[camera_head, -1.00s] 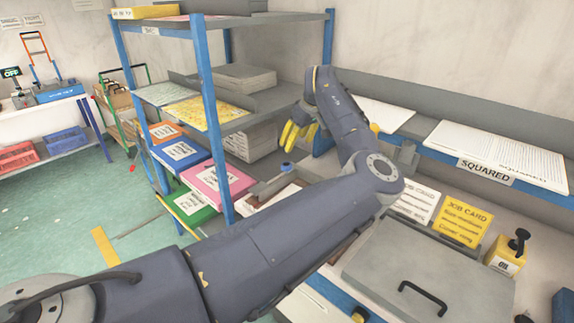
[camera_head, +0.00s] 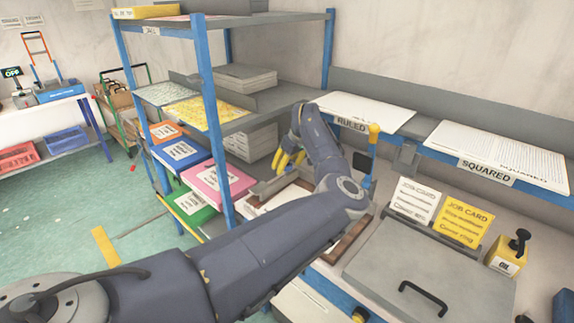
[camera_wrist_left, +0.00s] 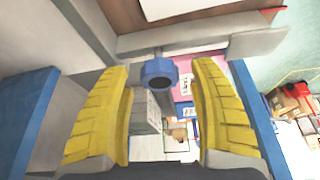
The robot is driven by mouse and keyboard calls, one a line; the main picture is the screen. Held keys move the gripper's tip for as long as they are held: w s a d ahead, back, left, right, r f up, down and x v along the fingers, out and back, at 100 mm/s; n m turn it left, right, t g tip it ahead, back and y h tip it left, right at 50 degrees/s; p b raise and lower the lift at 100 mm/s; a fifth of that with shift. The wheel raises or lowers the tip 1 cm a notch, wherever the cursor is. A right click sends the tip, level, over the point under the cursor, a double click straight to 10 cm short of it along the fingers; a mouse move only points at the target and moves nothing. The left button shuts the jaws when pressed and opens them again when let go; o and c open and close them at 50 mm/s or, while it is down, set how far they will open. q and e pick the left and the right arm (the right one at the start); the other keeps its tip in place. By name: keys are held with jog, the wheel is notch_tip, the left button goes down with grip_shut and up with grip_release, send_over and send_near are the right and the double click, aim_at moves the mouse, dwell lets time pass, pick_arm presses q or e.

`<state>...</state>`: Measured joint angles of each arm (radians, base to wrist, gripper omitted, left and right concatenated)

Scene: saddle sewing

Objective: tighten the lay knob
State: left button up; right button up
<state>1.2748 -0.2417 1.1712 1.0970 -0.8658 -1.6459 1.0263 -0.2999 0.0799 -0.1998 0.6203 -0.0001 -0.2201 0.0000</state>
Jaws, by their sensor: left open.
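The blue knob (camera_wrist_left: 158,72) shows in the left wrist view, between and just beyond the yellow fingers of my left gripper (camera_wrist_left: 161,90). The gripper is open, with a gap on both sides of the knob. A grey bar (camera_wrist_left: 205,46) lies behind the knob. In the head view my left gripper (camera_head: 290,160) is over the grey bar (camera_head: 272,187) near the shelf rack, and the knob is hidden there by the gripper. My right gripper is not in view.
A blue-posted shelf rack (camera_head: 218,140) with paper stacks and coloured boxes stands close to the left. A brown frame (camera_head: 352,238) lies under my forearm.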

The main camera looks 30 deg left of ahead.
pick_arm(q)
jog(key=shift+c, duration=0.2)
jog(key=c, duration=1.3)
